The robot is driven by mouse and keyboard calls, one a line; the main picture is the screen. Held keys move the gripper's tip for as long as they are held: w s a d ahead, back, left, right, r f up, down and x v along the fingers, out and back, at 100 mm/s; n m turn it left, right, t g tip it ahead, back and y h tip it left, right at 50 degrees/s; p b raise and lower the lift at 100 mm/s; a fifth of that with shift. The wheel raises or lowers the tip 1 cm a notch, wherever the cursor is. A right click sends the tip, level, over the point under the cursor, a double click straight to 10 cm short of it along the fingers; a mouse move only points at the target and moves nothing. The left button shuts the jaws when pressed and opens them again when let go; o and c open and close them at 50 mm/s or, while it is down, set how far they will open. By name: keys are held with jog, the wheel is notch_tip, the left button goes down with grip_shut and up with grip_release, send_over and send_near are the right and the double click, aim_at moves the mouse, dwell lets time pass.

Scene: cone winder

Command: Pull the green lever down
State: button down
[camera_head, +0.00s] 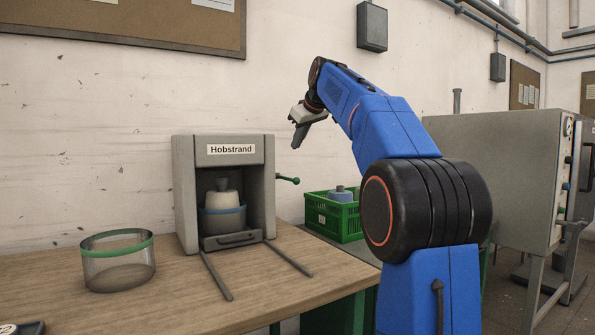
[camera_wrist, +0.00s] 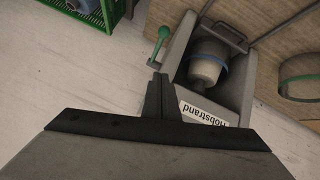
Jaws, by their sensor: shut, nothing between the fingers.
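The green lever (camera_head: 288,180) sticks out from the right side of the grey cone winder (camera_head: 184,195), which is labelled Hobstrand. In the head view it lies roughly level, with a round green knob at its outer end. The lever also shows in the wrist view (camera_wrist: 160,45), left of the winder's housing (camera_wrist: 240,95). My gripper (camera_head: 297,142) is shut and empty, pointing down above the lever and apart from it in the head view. In the wrist view the closed fingers (camera_wrist: 161,80) appear just below the lever. A pale cone (camera_head: 222,200) with a blue band stands inside the winder.
The winder stands on a wooden table (camera_head: 185,290) with two dark rails in front. A clear cylinder (camera_head: 118,265) with a green rim stands at the left. A green crate (camera_head: 318,215) sits right of the winder. A grey machine (camera_head: 490,175) stands further right.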

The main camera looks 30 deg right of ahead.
dwell(0.3)
send_over(294, 180)
jog(key=w+a, duration=0.1)
jog(key=w, duration=0.1)
notch_tip(294, 180, down, 7)
jog(key=shift+s+d+f, duration=0.3)
jog(key=shift+s+f, duration=0.25)
jog(key=shift+f, duration=0.2)
jog(key=shift+s+d+f, duration=0.25)
jog(key=shift+s+f, duration=0.3)
jog(key=shift+f, duration=0.2)
